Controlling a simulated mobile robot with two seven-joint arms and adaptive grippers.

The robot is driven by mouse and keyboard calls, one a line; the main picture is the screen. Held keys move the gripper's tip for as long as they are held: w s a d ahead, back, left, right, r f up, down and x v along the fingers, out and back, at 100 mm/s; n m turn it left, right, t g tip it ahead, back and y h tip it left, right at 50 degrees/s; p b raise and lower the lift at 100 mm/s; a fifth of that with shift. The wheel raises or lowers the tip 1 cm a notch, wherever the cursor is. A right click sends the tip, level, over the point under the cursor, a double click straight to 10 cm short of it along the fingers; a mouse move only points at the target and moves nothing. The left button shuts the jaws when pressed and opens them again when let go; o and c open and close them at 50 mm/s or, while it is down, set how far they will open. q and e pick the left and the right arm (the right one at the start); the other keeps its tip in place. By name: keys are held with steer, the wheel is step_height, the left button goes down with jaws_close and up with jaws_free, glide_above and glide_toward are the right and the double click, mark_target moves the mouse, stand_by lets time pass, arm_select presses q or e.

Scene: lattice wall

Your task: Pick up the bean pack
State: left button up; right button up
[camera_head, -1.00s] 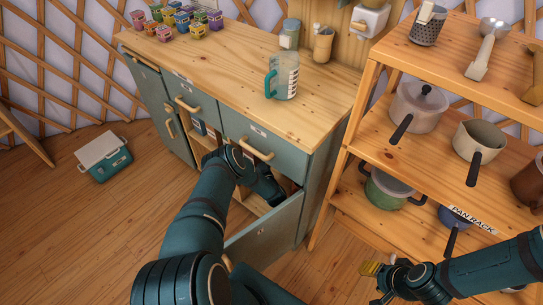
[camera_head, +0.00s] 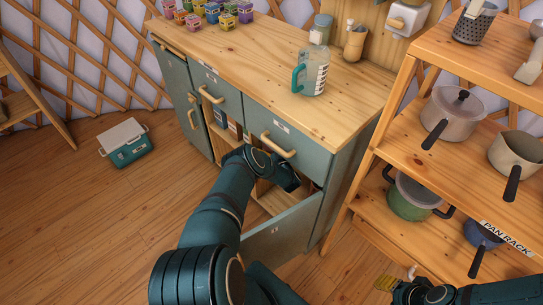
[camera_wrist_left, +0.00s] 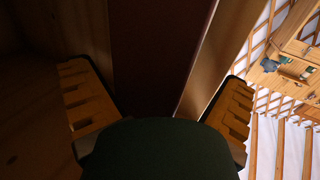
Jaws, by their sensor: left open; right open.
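I cannot clearly make out the bean pack. In the head view, small packs (camera_head: 232,128) show partly in the open cabinet compartment, with unreadable labels. My left gripper (camera_wrist_left: 160,78) is open in the left wrist view, with its orange ridged fingers apart. A dark reddish-brown surface (camera_wrist_left: 155,50) fills the gap ahead of them; I cannot tell whether it is a pack. My right gripper (camera_head: 385,284) is open and empty, low in front of the rack.
The cabinet top (camera_head: 240,55) bears several colored small boxes, a teal-handled glass jug (camera_head: 312,72) and jars. A pan rack (camera_head: 400,152) with pots stands close on the right. A teal cooler box (camera_head: 125,142) lies on the floor.

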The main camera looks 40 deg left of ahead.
arm_select(q)
steer(key=c, duration=1.7)
steer(key=shift+o, duration=0.2)
steer(key=shift+r, duration=0.15)
